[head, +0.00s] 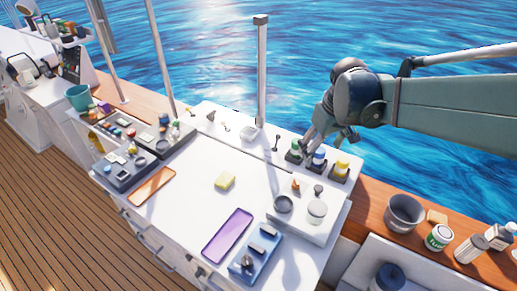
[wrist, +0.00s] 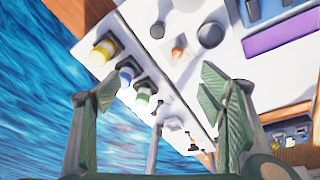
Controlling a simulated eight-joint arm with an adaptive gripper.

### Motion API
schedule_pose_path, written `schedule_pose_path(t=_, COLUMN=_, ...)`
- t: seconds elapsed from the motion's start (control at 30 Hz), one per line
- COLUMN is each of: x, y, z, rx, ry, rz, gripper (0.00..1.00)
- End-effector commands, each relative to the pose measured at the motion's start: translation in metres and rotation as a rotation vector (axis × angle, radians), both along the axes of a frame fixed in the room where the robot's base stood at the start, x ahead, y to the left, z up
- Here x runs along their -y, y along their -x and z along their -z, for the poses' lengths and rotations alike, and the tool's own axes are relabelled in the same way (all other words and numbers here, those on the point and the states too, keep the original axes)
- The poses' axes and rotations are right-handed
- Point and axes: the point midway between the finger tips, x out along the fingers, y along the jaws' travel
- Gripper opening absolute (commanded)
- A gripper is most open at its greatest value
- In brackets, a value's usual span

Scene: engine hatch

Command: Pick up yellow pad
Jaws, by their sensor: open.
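My gripper (head: 328,136) is up at the far right side of the hatch, above the row of small bottles and well apart from the pad. In the wrist view my gripper (wrist: 160,82) shows two green fingers spread wide with nothing between them.
Capped bottles (head: 318,157) stand below my gripper. A thin pole (head: 262,75) rises at the back edge. A blue box (head: 255,254) sits in front.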

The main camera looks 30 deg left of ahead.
Motion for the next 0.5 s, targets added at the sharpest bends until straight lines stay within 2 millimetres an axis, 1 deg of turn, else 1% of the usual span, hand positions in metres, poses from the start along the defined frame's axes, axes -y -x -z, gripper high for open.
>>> schedule_pose_path(t=0.03, x=-0.014, y=-0.001, z=0.004, rx=-0.006, ry=0.006, rz=-0.023, gripper=0.69)
schedule_pose_path(t=0.1, x=-0.033, y=-0.002, z=0.009, rx=-0.014, ry=0.015, rz=-0.056, gripper=0.69)
schedule_pose_path(t=0.27, x=-0.073, y=-0.002, z=0.025, rx=-0.033, ry=0.038, rz=-0.129, gripper=0.69)
schedule_pose_path(t=0.3, x=-0.084, y=-0.002, z=0.029, rx=-0.037, ry=0.043, rz=-0.147, gripper=0.69)
schedule_pose_path(t=0.5, x=-0.135, y=0.004, z=0.051, rx=-0.059, ry=0.07, rz=-0.237, gripper=0.69)
